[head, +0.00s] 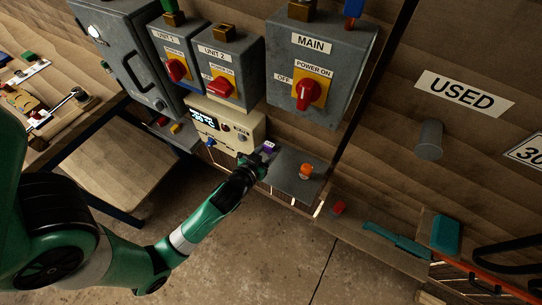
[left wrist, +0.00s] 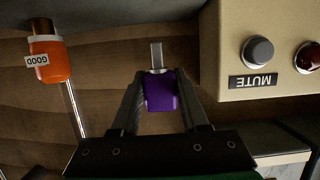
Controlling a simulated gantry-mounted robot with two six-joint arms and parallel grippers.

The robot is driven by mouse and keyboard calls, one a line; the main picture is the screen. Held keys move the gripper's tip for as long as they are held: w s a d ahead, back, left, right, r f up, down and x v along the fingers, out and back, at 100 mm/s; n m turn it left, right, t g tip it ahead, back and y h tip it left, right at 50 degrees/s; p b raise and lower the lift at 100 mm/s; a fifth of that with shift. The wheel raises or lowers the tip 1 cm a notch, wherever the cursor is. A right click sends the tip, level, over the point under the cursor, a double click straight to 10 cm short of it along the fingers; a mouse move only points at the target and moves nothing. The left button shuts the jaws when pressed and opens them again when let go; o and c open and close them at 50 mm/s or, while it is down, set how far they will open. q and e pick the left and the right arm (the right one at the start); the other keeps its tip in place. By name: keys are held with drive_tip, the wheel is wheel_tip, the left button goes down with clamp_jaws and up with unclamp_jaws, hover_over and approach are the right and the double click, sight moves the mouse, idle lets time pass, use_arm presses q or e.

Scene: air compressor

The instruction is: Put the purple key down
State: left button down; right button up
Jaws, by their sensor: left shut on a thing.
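The purple key (head: 269,146) is at the tip of my left gripper (head: 260,157) in the head view, close to the grey shelf below the control boxes. In the left wrist view the purple key (left wrist: 161,91) sits between the two fingers of my left gripper (left wrist: 160,105), which are shut on its purple head. Its metal shaft points away from the gripper. I cannot tell whether the key touches the shelf. My right gripper is in neither view.
The grey shelf (head: 287,180) holds an orange-capped item (head: 306,171), labelled GOOD in the left wrist view (left wrist: 49,58). A beige panel (head: 228,122) with a MUTE button stands beside the key. Grey boxes with red switches, including MAIN (head: 322,70), hang above.

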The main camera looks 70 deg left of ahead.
use_arm(q)
drive_tip(key=shift+w+a+f, duration=0.15)
drive_tip(key=shift+f, duration=0.05)
drive_tip(key=shift+w+a+f+b, duration=0.15)
drive_tip(key=shift+f+b, duration=0.7)
drive_tip(key=shift+f, duration=0.95)
drive_tip(key=shift+f, duration=0.15)
drive_tip(key=shift+c, duration=2.1)
unclamp_jaws()
